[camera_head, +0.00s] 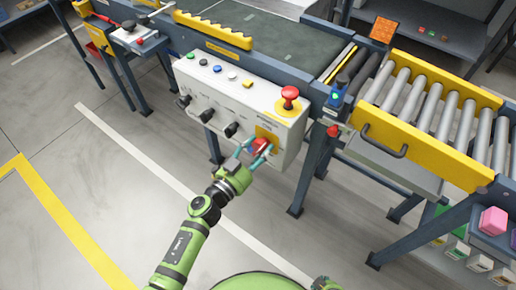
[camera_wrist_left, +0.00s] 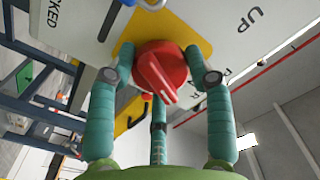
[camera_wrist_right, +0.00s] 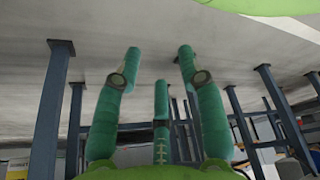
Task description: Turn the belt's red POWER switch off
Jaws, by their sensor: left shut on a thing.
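The red POWER switch (camera_head: 262,146) is a rotary knob on a yellow plate (camera_wrist_left: 197,32), low on the front of the white control box (camera_head: 225,88). My left gripper (camera_head: 252,152) is at the knob, its teal fingers on either side of it. In the left wrist view the red knob (camera_wrist_left: 160,70) sits between the fingertips, its raised grip bar slanting. The left gripper is shut on the knob. My right gripper (camera_wrist_right: 160,65) shows in the right wrist view with its fingers apart and nothing between them.
A red mushroom button (camera_head: 290,93) stands on the box top right, above the switch. Several black knobs (camera_head: 207,115) line the box front to the left. A roller conveyor (camera_head: 430,105) with a yellow side rail is at the right. Floor in front is clear.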

